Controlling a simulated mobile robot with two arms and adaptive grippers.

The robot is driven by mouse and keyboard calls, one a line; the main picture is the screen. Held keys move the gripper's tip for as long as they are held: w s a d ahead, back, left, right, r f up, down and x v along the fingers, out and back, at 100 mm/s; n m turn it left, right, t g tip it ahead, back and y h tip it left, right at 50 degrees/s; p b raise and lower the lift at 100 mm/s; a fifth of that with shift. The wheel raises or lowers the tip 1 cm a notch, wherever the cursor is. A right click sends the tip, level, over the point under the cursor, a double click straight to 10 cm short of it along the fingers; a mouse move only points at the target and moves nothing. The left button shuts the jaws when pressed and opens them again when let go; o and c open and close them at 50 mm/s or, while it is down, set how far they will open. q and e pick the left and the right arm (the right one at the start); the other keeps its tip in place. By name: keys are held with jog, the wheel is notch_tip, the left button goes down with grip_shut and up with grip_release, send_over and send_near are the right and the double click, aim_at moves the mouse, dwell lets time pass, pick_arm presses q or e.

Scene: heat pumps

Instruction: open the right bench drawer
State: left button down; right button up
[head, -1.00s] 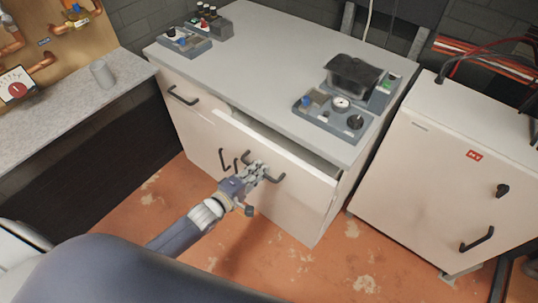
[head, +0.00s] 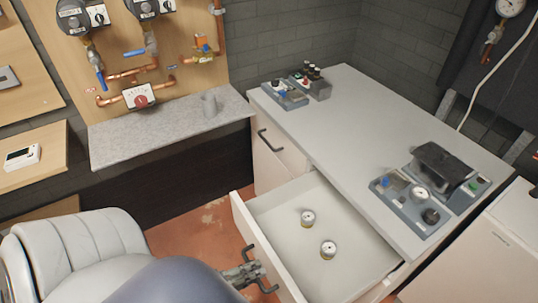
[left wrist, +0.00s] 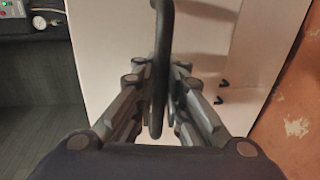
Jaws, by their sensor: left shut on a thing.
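The right bench drawer (head: 320,215) is pulled far out of the white bench (head: 370,150), so its inside shows in the head view. Its dark handle (head: 266,277) is on the outer face of the drawer front. My left gripper (head: 248,272) is shut on this handle. In the left wrist view the handle (left wrist: 160,45) runs between the two fingers of the gripper (left wrist: 160,75), with the pale drawer front (left wrist: 105,45) behind it. My right gripper is in neither view.
Two small round gauges (head: 308,218) (head: 328,249) lie in the drawer. The left drawer (head: 283,147) is closed. Instrument trays (head: 425,200) stand on the bench top. A grey shelf (head: 165,135) below a pipe board is at the left.

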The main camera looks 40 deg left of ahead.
pick_arm(q)
jog(key=shift+s+a+r, duration=0.15)
jog(key=shift+s+a, duration=0.1)
jog(key=shift+s, duration=0.3)
jog(key=c, duration=1.7)
grip_release()
jog(key=shift+o, duration=0.2)
jog(key=v, duration=1.2)
